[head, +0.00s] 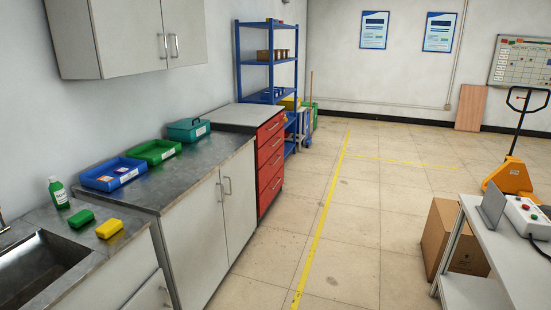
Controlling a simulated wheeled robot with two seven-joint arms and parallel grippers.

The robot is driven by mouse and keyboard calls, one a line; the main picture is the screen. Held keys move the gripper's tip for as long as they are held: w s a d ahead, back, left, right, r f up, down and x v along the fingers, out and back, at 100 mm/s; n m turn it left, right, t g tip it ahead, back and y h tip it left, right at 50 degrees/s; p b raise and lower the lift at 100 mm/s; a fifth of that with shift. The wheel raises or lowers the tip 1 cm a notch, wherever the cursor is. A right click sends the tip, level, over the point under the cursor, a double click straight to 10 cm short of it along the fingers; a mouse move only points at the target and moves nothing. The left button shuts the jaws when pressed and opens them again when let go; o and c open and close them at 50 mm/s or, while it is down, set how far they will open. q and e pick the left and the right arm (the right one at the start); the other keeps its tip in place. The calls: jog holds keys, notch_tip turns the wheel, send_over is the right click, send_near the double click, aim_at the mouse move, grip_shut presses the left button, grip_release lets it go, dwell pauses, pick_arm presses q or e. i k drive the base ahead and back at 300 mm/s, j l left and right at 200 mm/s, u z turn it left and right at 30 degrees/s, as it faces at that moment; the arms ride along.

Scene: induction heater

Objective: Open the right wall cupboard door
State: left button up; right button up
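The wall cupboard (95,45) hangs at the upper left of the head view, above the counter. Its right door (186,28) is shut, with a vertical metal bar handle (177,46) near the door's left edge. The left door (130,36) is shut too, and its handle (165,46) is close beside the other one. The top of the cupboard is cut off by the frame. Neither of my grippers shows in the head view.
Below, the dark counter (215,152) carries a blue bin (113,174), a green bin (153,151) and a teal box (188,130). A sink (38,265) is at lower left. A white table (495,255) stands at right. The floor (345,225) between is clear.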

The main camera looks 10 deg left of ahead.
aim_at(184, 23)
jog(key=i+u, duration=0.3)
jog(key=i, duration=1.5)
